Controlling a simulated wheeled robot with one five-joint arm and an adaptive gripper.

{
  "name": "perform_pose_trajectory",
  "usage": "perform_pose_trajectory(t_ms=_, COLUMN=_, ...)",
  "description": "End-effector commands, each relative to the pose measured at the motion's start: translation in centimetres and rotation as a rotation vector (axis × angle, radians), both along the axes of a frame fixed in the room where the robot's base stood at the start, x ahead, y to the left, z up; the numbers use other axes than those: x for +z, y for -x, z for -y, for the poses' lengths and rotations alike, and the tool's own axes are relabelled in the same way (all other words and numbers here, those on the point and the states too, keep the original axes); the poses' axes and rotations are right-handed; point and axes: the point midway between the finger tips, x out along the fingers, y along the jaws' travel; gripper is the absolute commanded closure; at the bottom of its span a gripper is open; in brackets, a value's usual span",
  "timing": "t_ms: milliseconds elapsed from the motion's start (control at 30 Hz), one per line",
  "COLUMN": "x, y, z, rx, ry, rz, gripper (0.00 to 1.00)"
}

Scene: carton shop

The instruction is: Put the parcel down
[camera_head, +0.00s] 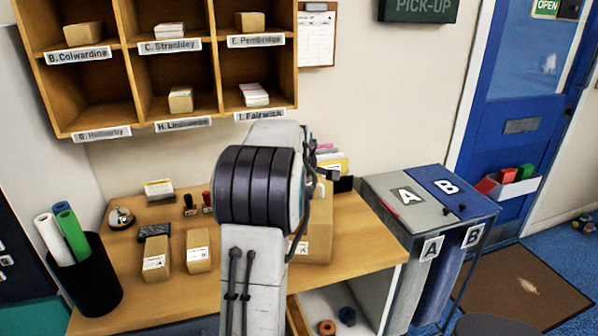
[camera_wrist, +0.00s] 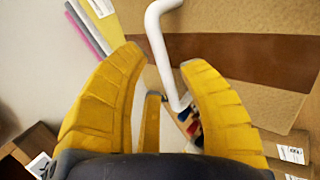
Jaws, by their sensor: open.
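Several brown parcels lie on the wooden desk in the head view. Two small labelled ones, the left parcel (camera_head: 156,258) and the right parcel (camera_head: 198,250), stand side by side left of my arm. A larger carton (camera_head: 319,235) stands right of my arm, partly hidden by it. In the wrist view, my gripper (camera_wrist: 163,58) has its yellow fingers spread with nothing between them.
Labelled pigeonholes (camera_head: 160,70) with small parcels hang above the desk (camera_head: 365,240). A bell (camera_head: 121,217) and stamps (camera_head: 190,204) stand on it. A black bin with rolls (camera_head: 90,285) is left. Bins A and B (camera_head: 425,200) are right. A white bent rod (camera_wrist: 158,45) crosses the wrist view.

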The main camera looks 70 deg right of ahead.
Motion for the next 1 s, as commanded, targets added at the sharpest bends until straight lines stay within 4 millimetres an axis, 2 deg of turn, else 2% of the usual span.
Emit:
perform_pose_trajectory(t_ms=200, x=2.9, y=0.6, z=-2.4, rx=0.0, ry=0.005, rz=0.001, gripper=0.63)
perform_pose_trajectory(t_ms=600, x=7.1, y=1.4, z=-6.0, rx=-0.001, ry=0.004, rz=0.0, gripper=0.63)
perform_pose_trajectory(t_ms=900, x=8.2, y=1.6, z=-6.9, rx=-0.001, ry=0.001, rz=-0.001, gripper=0.63)
perform_pose_trajectory(t_ms=1000, x=8.2, y=1.1, z=-7.3, rx=0.003, ry=-0.003, rz=0.006, gripper=0.63)
